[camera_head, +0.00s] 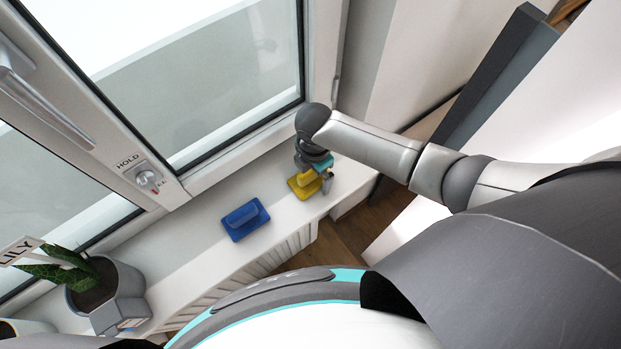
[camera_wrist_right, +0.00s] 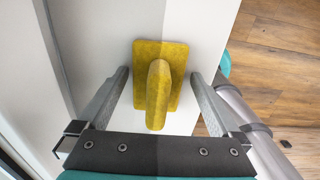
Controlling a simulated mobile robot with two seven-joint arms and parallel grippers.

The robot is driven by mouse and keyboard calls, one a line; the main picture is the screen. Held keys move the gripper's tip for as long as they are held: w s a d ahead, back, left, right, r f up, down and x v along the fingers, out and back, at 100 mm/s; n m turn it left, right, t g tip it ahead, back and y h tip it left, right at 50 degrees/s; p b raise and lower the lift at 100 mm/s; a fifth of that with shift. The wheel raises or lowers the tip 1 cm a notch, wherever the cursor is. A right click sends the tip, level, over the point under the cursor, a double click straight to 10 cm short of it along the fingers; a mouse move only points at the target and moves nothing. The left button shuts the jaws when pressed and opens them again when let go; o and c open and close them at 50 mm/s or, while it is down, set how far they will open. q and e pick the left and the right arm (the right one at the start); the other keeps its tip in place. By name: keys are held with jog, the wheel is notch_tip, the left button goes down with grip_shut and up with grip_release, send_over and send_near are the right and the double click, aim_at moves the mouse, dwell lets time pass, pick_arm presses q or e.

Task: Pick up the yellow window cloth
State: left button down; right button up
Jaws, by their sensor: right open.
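The yellow window cloth (camera_head: 299,190) lies on the white window sill in the head view, a flat pad with a raised grip on top. It also shows in the right wrist view (camera_wrist_right: 175,60), with its grip (camera_wrist_right: 157,95) pointing toward the camera. My right gripper (camera_head: 318,174) is over the cloth from above. In the right wrist view my right gripper (camera_wrist_right: 160,92) is open, with one finger on each side of the grip and a gap to both. My left gripper is not in view.
A blue cloth (camera_head: 245,218) of the same shape lies on the white sill (camera_head: 200,235) to the left. A potted plant (camera_head: 105,290) stands farther left. The window frame (camera_head: 240,145) borders the sill behind. The sill's front edge drops to a wooden floor (camera_head: 345,240).

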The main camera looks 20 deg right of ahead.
jog(key=shift+w+a, duration=0.1)
jog(key=shift+w, duration=0.05)
jog(key=shift+c, duration=0.4)
jog(key=c, duration=1.1)
jog(key=shift+c, duration=0.2)
jog(key=shift+r, duration=0.15)
